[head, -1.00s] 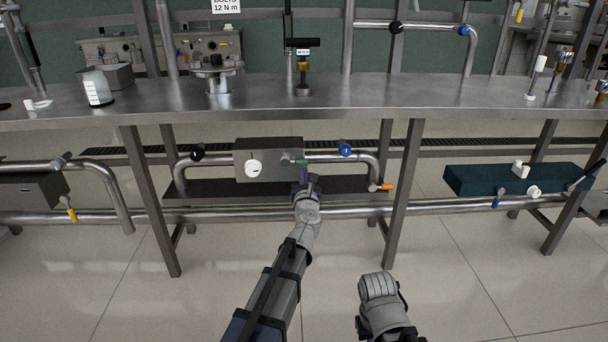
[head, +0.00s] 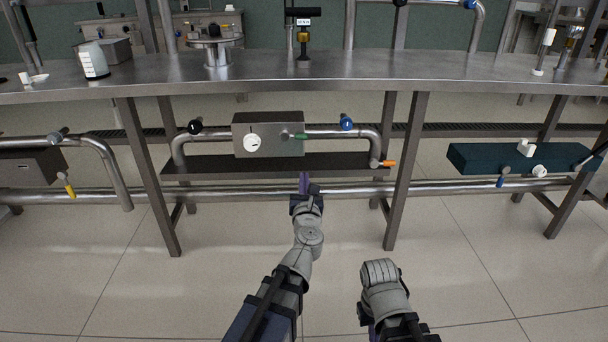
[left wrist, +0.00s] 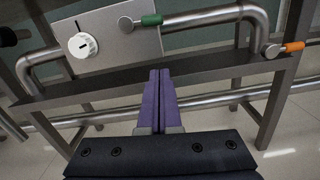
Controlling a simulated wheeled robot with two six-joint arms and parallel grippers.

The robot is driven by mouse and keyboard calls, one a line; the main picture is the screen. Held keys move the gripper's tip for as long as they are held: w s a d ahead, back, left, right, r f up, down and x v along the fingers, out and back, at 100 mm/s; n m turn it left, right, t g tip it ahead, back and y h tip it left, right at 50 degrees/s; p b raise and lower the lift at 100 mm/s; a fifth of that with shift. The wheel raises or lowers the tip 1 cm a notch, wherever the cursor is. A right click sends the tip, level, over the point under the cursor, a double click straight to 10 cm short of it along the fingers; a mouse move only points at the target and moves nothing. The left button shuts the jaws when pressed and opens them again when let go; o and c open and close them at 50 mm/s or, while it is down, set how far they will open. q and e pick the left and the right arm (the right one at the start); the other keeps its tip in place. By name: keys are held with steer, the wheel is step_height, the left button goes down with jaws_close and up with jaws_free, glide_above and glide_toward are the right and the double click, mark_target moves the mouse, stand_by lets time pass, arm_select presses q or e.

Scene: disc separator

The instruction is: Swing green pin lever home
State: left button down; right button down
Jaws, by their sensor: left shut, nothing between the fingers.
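The green pin lever (head: 299,136) sticks out to the right from a pivot on the front of a grey metal box under the bench. It lies about level. In the left wrist view the green lever (left wrist: 151,20) is at the top, also about level. My left gripper (head: 303,178) is below the box and short of it, apart from the lever. In the left wrist view its purple fingers (left wrist: 160,88) are together and empty. My right arm shows low in the head view, but I cannot make out its fingers.
The box (head: 268,122) carries a white dial (head: 251,143). A blue handle (head: 346,122), a black knob (head: 195,126) and an orange lever (head: 388,163) sit on the pipe. A dark shelf (head: 230,169) and a horizontal rail lie below. Table legs stand on both sides.

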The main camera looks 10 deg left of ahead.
mark_target(294, 136)
arm_select(q)
steer(key=shift+s+f, duration=0.1)
steer(key=shift+f, duration=0.15)
steer(key=shift+a, duration=0.1)
steer(key=x, duration=1.1)
steer(key=r+p, duration=0.3)
steer(key=shift+s+d+r, duration=0.1)
steer(key=shift+s+d, duration=0.05)
steer(key=shift+d, duration=0.1)
steer(key=shift+r+p, duration=0.35)
steer(key=shift+p, duration=0.15)
steer(key=shift+r, duration=0.1)
